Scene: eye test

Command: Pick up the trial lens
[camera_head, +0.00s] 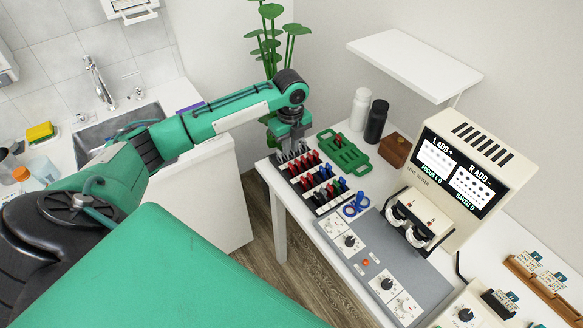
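A dark lens rack (292,180) with pale strips stands at the left end of the white table. I cannot tell which one lens the task means. My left gripper (291,152) points down over the back left end of the rack, close to the lenses there. Its fingertips are small and merge with the lenses, so I cannot see whether it is open, shut or touching one. My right gripper is not in view.
A blue looped piece (355,205) lies in front, near the grey control panel (372,262). The lens viewer (452,170) stands right. A white shelf (415,65) overhangs.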

